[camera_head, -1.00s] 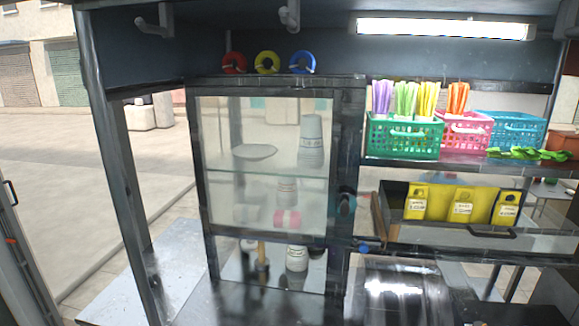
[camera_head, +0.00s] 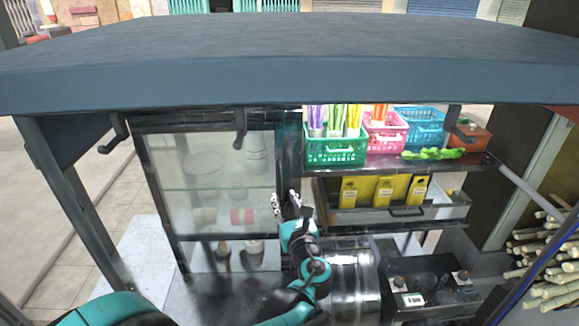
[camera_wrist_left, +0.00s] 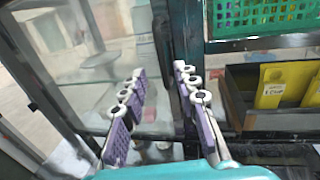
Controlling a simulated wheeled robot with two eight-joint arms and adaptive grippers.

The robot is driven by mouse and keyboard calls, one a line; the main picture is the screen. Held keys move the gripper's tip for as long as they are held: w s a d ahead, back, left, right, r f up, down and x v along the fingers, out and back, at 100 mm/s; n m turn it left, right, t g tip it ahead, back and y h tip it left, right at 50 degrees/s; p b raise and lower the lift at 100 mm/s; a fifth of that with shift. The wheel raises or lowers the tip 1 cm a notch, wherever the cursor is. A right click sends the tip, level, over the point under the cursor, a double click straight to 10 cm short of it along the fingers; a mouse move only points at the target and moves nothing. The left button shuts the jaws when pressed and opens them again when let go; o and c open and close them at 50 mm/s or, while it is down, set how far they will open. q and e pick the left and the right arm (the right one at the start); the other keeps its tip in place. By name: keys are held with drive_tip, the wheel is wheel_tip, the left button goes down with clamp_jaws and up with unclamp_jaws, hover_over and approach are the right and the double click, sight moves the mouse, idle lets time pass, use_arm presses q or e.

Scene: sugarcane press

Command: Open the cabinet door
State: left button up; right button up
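The glass cabinet (camera_head: 204,166) stands at the left of the stall in the head view, its door closed in a dark frame. Cups and a dish show blurred behind the glass. My left gripper (camera_head: 287,203) is in front of the dark post at the cabinet's right edge. In the left wrist view, the gripper (camera_wrist_left: 158,82) is open, its two purple-padded fingers apart with nothing held. The glass (camera_wrist_left: 90,68) fills the left, and a dark upright post is beyond the fingertips. I cannot tell whether the fingers touch it. My right gripper is not in view.
To the right are a green basket (camera_head: 336,151), a pink basket (camera_head: 386,138) and a blue basket (camera_head: 420,125) on a shelf. A drawer with yellow packets (camera_head: 384,190) is below. The dark roof edge (camera_head: 290,82) crosses above. Cane stalks (camera_head: 545,260) lie at the right.

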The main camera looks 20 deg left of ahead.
sight(280, 184)
use_arm(q)
drive_tip(key=x, duration=0.5)
drive_tip(key=p+x, duration=0.1)
drive_tip(key=x, duration=0.1)
drive_tip(key=shift+w+a+r, duration=0.1)
drive_tip(key=shift+w+r, duration=0.15)
drive_tip(key=shift+w, duration=0.15)
clamp_jaws()
